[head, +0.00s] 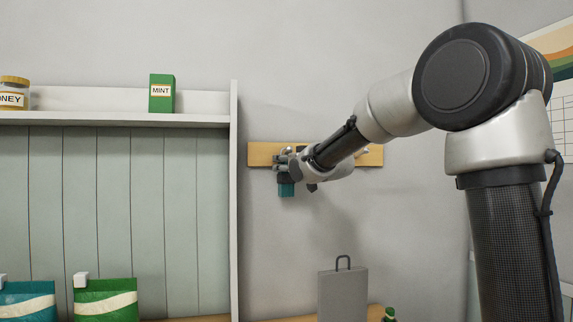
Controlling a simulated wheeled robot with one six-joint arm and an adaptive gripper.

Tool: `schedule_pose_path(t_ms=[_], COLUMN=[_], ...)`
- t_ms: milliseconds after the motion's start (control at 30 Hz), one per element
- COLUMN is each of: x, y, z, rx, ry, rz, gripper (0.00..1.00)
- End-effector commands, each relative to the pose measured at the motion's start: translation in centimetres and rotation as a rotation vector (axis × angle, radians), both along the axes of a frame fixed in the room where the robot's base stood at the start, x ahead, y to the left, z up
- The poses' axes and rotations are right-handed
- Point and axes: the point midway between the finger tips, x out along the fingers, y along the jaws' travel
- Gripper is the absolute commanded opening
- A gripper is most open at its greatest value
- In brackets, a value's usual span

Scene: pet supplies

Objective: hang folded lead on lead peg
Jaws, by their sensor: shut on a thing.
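A wooden peg board (260,154) is fixed to the grey wall, right of the shelf unit. A pale peg end (362,153) shows near its right side; my arm covers much of the board. My gripper (284,172) is in front of the left part of the board. It is shut on a teal thing, likely the folded lead (286,188), whose lower part hangs below the fingers. Whether the lead touches a peg is hidden by the gripper.
A shelf unit on the left holds a green MINT box (162,93) and a honey jar (14,94). Below are a green bag (105,299) and a teal bag (28,301). A grey case with a handle (343,293) stands below my arm. The wall between is bare.

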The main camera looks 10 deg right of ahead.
Motion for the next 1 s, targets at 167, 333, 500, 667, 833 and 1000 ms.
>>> schedule_pose_path(t_ms=[167, 333, 500, 667, 833, 1000], x=[0.0, 0.0, 0.0, 0.0, -0.2, -2.4], y=[0.0, 0.0, 0.0, 0.0, -0.1, -0.6], z=[0.0, 0.1, 0.0, 0.0, 0.0, 0.1], rx=[0.000, 0.000, 0.000, 0.000, 0.000, -0.001], ry=[-0.001, -0.001, -0.001, 0.000, 0.000, 0.000], rz=[0.000, 0.000, 0.000, 0.000, 0.000, 0.000], gripper=[0.18, 0.18, 0.71, 0.71, 0.71, 0.71])
